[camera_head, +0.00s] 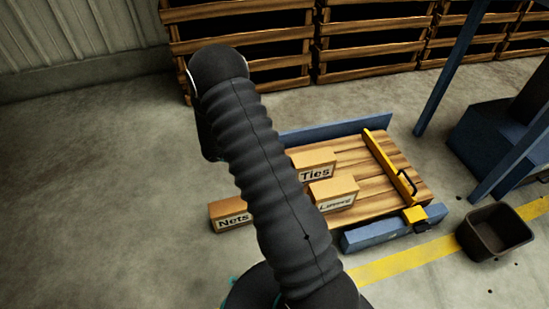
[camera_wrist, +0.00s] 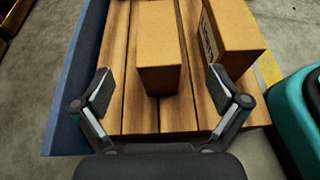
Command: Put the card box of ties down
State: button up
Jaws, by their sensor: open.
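The card box of ties (camera_head: 314,165), brown with a "Ties" label, sits on the wooden slatted top (camera_head: 400,165) in the head view. My arm hides its left end. In the wrist view the box (camera_wrist: 158,50) stands on the boards, its label out of sight. My gripper (camera_wrist: 160,90) is open, its two fingers spread wide to the left and right of the box's near end. Gaps show between the fingers and the box. In the head view my gripper is hidden behind my arm.
A liners box (camera_head: 334,194) stands close beside the ties box; it shows near my right finger in the wrist view (camera_wrist: 232,35). A nets box (camera_head: 230,213) is left of my arm. A yellow bar (camera_head: 388,165) and dark tub (camera_head: 493,232) are to the right.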

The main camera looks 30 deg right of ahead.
jog(key=s+a+r+m+y, duration=0.3)
jog(key=r+m, duration=0.1)
jog(key=r, duration=0.7)
jog(key=s+a+r+m+t+y, duration=0.4)
jog(key=s+a+r, duration=0.4)
jog(key=s+r, duration=0.2)
jog(key=s+a+r+m+t+y, duration=0.4)
jog(key=s+a+r+m+y, duration=0.1)
jog(key=s+r, duration=0.5)
jog(key=a+m, duration=0.1)
jog(key=a, duration=0.1)
jog(key=shift+s+a+m+t+y, duration=0.25)
jog(key=shift+a+m+t+y, duration=0.15)
jog(key=shift+r, duration=0.2)
notch_tip(320, 180, up, 6)
jog(key=p, duration=0.6)
jog(key=shift+f, duration=0.1)
